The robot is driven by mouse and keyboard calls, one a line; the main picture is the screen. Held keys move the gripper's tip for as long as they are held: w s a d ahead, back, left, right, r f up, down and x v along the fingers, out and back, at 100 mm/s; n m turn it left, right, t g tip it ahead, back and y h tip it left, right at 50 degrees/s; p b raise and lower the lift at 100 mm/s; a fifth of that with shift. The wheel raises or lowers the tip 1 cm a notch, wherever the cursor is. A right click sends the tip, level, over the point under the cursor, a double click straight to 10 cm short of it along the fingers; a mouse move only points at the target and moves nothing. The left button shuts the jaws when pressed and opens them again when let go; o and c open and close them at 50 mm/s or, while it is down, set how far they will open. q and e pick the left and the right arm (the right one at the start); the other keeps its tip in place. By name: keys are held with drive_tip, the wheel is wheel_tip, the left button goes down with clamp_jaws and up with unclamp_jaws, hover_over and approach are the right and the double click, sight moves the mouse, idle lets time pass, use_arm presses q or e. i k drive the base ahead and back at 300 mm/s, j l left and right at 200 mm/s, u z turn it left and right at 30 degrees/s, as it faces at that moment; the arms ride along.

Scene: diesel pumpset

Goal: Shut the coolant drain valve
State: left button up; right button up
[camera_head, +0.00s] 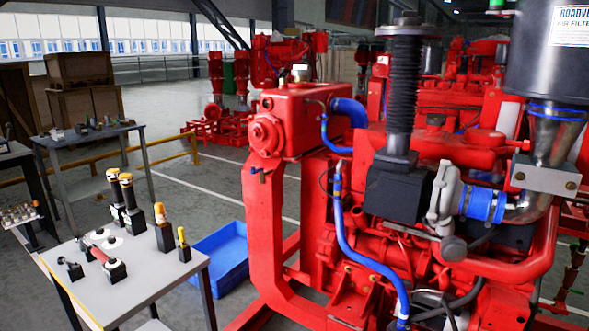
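The large red diesel pumpset (400,230) fills the middle and right of the head view. A small fitting with a blue part (257,170) sits on the left side of the red frame, just under the red tank (285,120). It may be the coolant drain valve, but it is too small for me to be sure or to tell its handle position. Blue hoses (350,240) run down the engine's front. Neither of my grippers is in view, so nothing is seen touching the pumpset.
A white table (150,270) at the lower left holds several black, yellow-topped and red-handled items. A blue bin (222,255) lies on the floor between table and pumpset. A yellow rail (165,150) and another table (90,132) stand behind.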

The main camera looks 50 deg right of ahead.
sight(253, 171)
drive_tip(key=z, duration=1.25)
